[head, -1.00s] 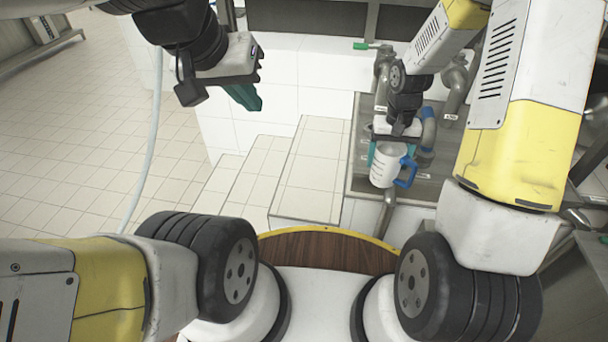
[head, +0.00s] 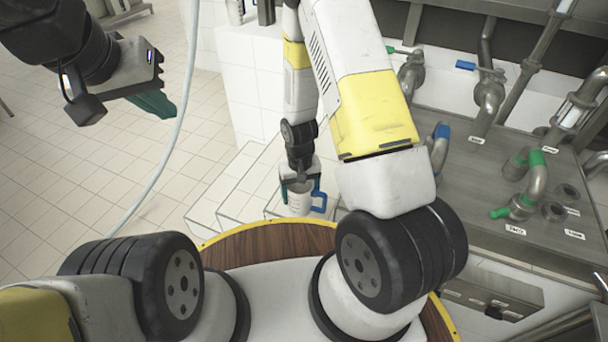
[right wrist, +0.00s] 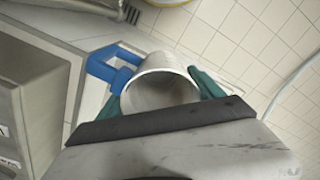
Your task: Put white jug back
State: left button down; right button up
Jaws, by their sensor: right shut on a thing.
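The white jug (head: 299,200) with a blue handle (head: 320,202) hangs in my right gripper (head: 300,187), over the white tiled steps beside the steel counter. In the right wrist view the jug (right wrist: 160,85) sits between the two teal fingers of the right gripper (right wrist: 160,97), its open mouth towards the camera and its blue handle to the left. My left gripper (head: 155,103) is at the upper left over the floor, away from the jug. Its teal fingers are seen from the side, and the gap between them is hidden.
The steel counter (head: 470,185) with pipes, green-handled (head: 522,200) and blue-handled valves stands at the right. A tiled white block (head: 250,85) with objects on top stands at the back. A hose (head: 170,150) hangs at the left. The tiled floor at the left is clear.

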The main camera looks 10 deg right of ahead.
aim_at(302, 214)
jog(key=shift+n, duration=0.4)
jog(key=s+f, duration=0.1)
jog(key=f, duration=0.1)
jog(key=s+f, duration=0.1)
jog(key=f, duration=0.1)
jog(key=s+f, duration=0.1)
jog(key=f, duration=0.1)
jog(key=shift+s+a, duration=0.2)
jog(key=shift+s, duration=0.2)
jog(key=shift+w+d+f, duration=0.15)
jog(key=shift+w+f, duration=0.05)
jog(key=shift+w, duration=0.1)
jog(key=shift+w+d+f, duration=0.8)
jog(key=shift+w+d, duration=0.35)
jog(key=shift+w, duration=1.1)
jog(key=shift+w+d+f, duration=0.85)
jog(key=shift+w+d, duration=0.25)
jog(key=shift+w, duration=1.15)
jog(key=shift+w+d+f, duration=0.8)
jog(key=shift+w+d, duration=0.35)
jog(key=shift+w, duration=1.1)
jog(key=shift+f, duration=0.15)
jog(key=o, duration=1.6)
jog(key=shift+c, duration=0.2)
